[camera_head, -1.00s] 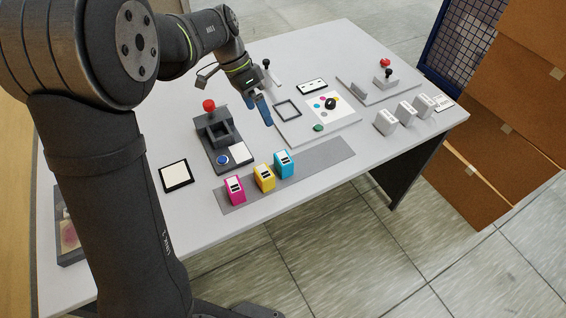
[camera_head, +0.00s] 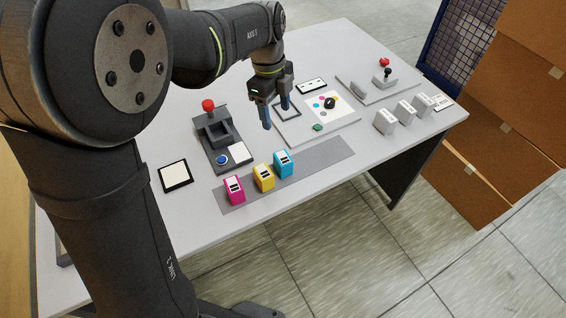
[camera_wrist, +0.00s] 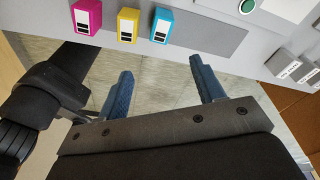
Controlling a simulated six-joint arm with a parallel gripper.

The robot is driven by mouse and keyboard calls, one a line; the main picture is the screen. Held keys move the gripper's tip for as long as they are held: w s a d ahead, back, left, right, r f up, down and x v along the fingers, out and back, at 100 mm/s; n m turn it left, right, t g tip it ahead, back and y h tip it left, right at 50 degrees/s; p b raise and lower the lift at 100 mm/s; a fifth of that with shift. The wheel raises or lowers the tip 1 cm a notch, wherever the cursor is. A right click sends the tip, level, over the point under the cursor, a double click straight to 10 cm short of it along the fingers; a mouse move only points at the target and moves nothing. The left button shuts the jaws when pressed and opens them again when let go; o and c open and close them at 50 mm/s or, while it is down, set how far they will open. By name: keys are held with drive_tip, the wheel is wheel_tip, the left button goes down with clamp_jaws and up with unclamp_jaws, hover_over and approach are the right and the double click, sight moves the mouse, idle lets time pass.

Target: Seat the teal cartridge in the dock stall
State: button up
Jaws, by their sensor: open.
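The teal cartridge (camera_head: 283,164) stands upright at the right end of a row on a grey mat, beside the yellow and magenta ones. It also shows in the wrist view (camera_wrist: 162,25). My gripper (camera_head: 275,116) is open and empty, above the table behind the cartridge row. In the wrist view its two blue fingers (camera_wrist: 162,80) are spread apart, with the cartridges beyond them at the top. The dock (camera_head: 212,130) appears to be the dark block with a red knob and a blue button, left of my gripper. The inside of its stall is hard to make out.
The yellow cartridge (camera_head: 263,177) and magenta cartridge (camera_head: 233,190) stand close by on the grey mat (camera_head: 325,153). A board with a colour-dot sheet (camera_head: 322,104) and a green button lies to the right. Several white-grey blocks (camera_head: 385,121) stand farther right. A black-framed white pad (camera_head: 175,176) lies left.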

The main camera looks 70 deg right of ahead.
drive_tip(key=s+r+m+t, duration=0.1)
drive_tip(key=s+m, duration=0.1)
drive_tip(key=m, duration=0.4)
hover_over(283, 157)
drive_tip(key=shift+h, duration=0.3)
drive_tip(key=f, duration=1.1)
drive_tip(key=shift+s+f, duration=0.2)
drive_tip(key=shift+f, duration=0.2)
drive_tip(key=shift+w+f, duration=0.2)
drive_tip(key=shift+f, duration=2.5)
drive_tip(key=c, duration=1.1)
